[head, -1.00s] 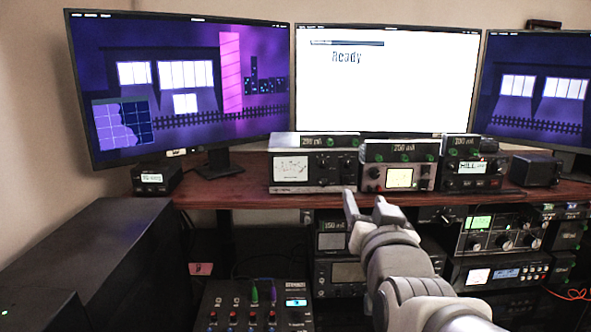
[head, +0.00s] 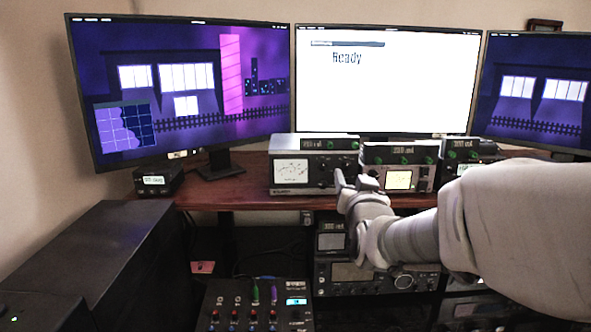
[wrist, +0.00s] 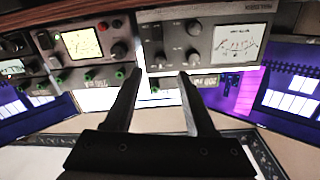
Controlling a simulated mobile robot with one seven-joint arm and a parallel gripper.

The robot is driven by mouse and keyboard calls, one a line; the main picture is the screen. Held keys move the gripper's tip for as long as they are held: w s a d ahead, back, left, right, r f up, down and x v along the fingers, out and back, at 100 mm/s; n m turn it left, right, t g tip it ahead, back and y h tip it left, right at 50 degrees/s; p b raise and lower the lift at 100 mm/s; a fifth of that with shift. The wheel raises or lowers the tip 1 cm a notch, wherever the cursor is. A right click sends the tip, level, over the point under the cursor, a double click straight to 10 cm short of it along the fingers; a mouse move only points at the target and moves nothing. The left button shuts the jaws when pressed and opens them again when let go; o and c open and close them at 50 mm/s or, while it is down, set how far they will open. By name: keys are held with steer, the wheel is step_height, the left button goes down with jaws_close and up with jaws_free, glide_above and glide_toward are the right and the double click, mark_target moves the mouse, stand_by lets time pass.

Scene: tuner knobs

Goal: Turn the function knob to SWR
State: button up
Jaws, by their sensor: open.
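The silver-fronted tuner (head: 312,174) with a white needle meter (head: 291,170) stands at the left of the row of units on the wooden desk. The knob labels are too small to read, so I cannot tell which is the function knob. My gripper (head: 354,181) is open, in front of the tuner's right edge. In the wrist view its empty fingers (wrist: 161,75) point at the knob side of the tuner, apparently without touching a knob.
A second unit with a lit yellow meter (head: 399,180) stands close to the right of the tuner. My arm hides much of the right side. A mixer (head: 262,304) is below left.

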mark_target(347, 167)
steer(key=shift+w+d, duration=0.1)
steer(key=shift+w, duration=2.4)
jaws_close()
